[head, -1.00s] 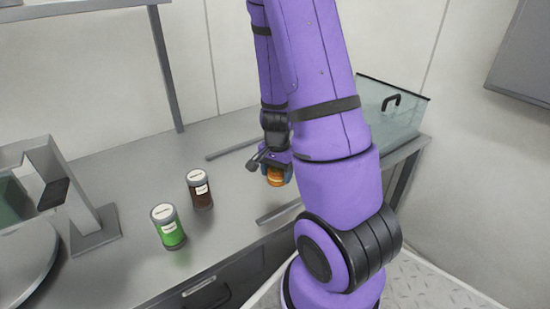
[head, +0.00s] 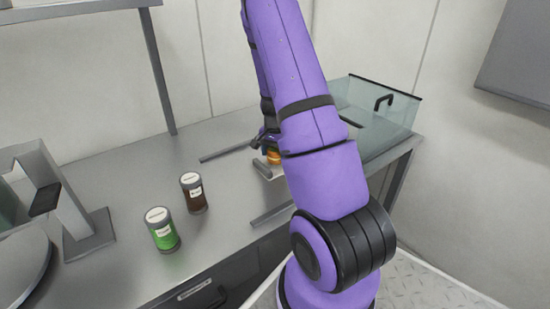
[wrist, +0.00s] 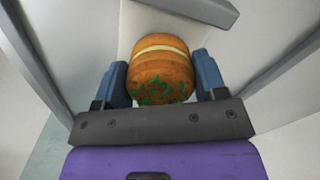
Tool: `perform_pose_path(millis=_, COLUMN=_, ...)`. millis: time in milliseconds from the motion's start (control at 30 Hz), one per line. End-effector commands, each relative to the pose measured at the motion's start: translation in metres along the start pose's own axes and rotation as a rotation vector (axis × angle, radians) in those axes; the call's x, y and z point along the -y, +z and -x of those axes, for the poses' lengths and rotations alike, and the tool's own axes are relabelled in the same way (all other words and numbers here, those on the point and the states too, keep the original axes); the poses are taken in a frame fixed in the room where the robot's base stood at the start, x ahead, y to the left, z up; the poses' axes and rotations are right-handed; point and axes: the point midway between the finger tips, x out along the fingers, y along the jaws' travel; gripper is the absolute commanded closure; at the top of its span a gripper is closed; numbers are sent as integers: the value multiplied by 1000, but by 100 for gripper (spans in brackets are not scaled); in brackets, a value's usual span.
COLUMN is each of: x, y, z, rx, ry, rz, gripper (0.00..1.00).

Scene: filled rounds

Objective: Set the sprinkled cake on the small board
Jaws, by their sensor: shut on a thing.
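The sprinkled cake is a round orange-brown cake with a pale band and green sprinkles (wrist: 158,68). It sits between the two blue fingers of my gripper (wrist: 164,78), which press on its sides in the wrist view. In the head view the cake (head: 273,157) shows small, partly hidden by my purple arm. A small pale flat piece with a grey edge (head: 264,171) shows just below the cake and may be the small board. I cannot tell whether the cake touches it.
A green-filled jar (head: 162,231) and a brown-filled jar (head: 194,193) stand on the grey counter (head: 120,180). A clear bin with a black handle (head: 385,125) is at the right end. Grey bars (head: 226,152) lie near the gripper. A grey machine (head: 60,200) stands at left.

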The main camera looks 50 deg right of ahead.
Motion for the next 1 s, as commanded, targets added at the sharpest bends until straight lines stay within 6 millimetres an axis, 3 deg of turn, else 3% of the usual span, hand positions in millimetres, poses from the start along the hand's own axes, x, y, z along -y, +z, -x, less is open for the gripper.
perform_pose_path(millis=133, x=0, y=0, z=-20, rx=0, ry=1, rz=-1, gripper=45)
perform_pose_path(millis=533, x=0, y=0, z=-24, rx=0, ry=0, rz=-1, gripper=45)
perform_pose_path(millis=600, x=0, y=0, z=-24, rx=-1, ry=-1, rz=-1, gripper=23)
perform_pose_path(millis=667, x=0, y=0, z=-24, rx=-1, ry=-1, rz=-1, gripper=10)
perform_pose_path(millis=1000, x=0, y=0, z=-21, rx=-2, ry=-1, rz=-1, gripper=9)
